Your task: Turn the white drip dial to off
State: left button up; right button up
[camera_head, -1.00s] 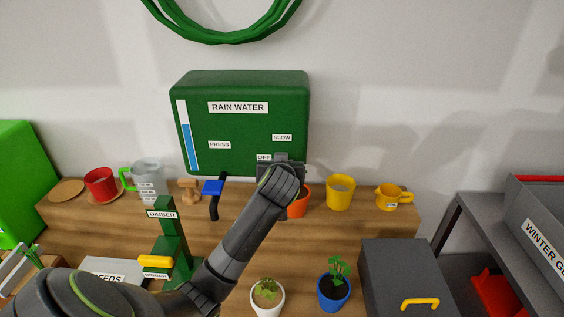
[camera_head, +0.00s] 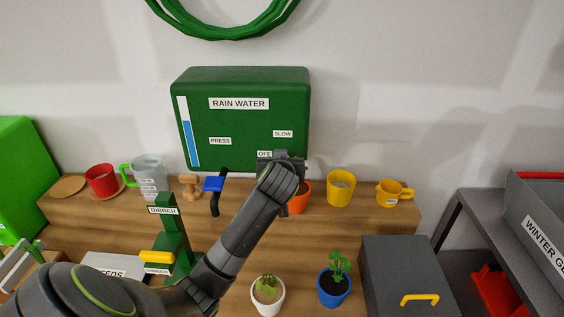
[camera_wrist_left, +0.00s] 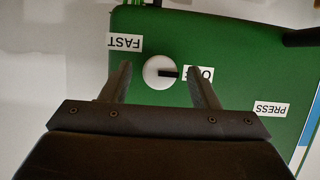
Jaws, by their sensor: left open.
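The white drip dial (camera_wrist_left: 153,73) is on the front of the green rain water tank (camera_head: 240,85). In the left wrist view, which is upside down, its dark pointer points right, at the OFF label (camera_wrist_left: 206,74). My left gripper (camera_wrist_left: 162,72) is open, with one finger on each side of the dial. I cannot tell whether the fingers touch it. One finger partly covers the OFF label. In the head view my left gripper (camera_head: 282,160) is at the tank's lower right and hides the dial. My right gripper is not in view.
Below the tank, the wooden bench (camera_head: 330,235) holds an orange pot (camera_head: 300,198), a yellow cup (camera_head: 340,188) and a blue-handled tap (camera_head: 214,184). A green dibber stand (camera_head: 165,225) is left of my arm. The FAST label (camera_wrist_left: 125,43) is beside the dial.

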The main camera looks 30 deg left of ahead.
pick_arm(q)
jog(key=b+v, duration=0.3)
jog(key=v, duration=1.4)
jog(key=shift+s, duration=0.25)
jog(key=shift+d+f, duration=0.1)
